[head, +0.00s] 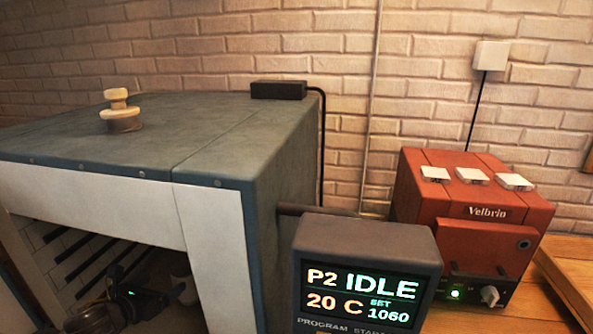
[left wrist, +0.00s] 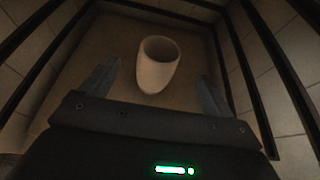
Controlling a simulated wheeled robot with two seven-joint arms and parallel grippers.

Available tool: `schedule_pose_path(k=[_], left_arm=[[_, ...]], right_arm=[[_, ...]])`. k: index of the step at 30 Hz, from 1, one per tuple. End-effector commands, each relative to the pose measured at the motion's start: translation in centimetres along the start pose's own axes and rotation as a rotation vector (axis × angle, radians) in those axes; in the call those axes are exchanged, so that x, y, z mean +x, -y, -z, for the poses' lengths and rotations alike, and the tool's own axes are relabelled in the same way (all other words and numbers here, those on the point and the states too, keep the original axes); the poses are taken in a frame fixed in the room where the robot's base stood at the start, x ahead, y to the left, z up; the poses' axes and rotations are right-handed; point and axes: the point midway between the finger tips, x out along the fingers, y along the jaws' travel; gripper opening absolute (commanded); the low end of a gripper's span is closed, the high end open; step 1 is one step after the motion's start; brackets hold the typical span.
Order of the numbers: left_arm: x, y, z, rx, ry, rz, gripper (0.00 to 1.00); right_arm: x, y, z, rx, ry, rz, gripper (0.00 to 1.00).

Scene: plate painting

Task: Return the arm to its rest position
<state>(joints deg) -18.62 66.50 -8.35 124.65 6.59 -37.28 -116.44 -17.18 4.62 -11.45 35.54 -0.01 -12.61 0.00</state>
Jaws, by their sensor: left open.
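The large grey-green kiln (head: 155,150) stands at the left with its front open. My left gripper (head: 140,290) is inside the dark chamber, low in the head view. In the left wrist view its two fingers are spread apart and hold nothing. A pale cup (left wrist: 157,68) stands on the chamber floor ahead of and between the fingers, with a gap to each finger. A pale shape low in the chamber in the head view (head: 185,289) is probably this cup, partly cut off. My right gripper is not in view.
Dark heating rods (left wrist: 237,60) line the chamber walls on both sides of the gripper. The kiln's display (head: 365,280) reads P2 IDLE, 20 C, set 1060. A red Velbrin box (head: 425,205) with white tiles on top stands on a wooden surface at right.

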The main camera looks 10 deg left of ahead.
Motion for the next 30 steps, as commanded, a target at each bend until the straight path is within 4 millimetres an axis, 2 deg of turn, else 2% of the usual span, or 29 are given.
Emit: schedule_pose_path(k=[2,5,8,12,15,21,30], left_arm=[[-0.1,0.3,0.9,-0.060,-0.014,-0.008,0.88],[-0.7,1.4,3.6,-0.274,-0.059,-0.042,0.88],[-2.1,3.4,8.0,-0.649,-0.131,-0.122,0.88],[-5.4,7.6,14.7,-1.290,-0.230,-0.322,0.88],[-7.9,10.6,18.1,-1.682,-0.263,-0.492,0.88],[-12.0,15.3,21.8,-2.199,-0.262,-0.796,0.88],[-17.0,20.8,24.3,-2.689,-0.165,-1.235,0.88]], right_arm=[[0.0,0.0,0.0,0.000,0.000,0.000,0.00],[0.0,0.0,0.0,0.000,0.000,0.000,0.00],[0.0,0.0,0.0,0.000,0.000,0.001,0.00],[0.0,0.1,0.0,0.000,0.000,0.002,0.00],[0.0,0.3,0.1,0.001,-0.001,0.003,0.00],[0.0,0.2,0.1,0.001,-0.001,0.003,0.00],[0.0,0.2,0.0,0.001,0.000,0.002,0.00]])
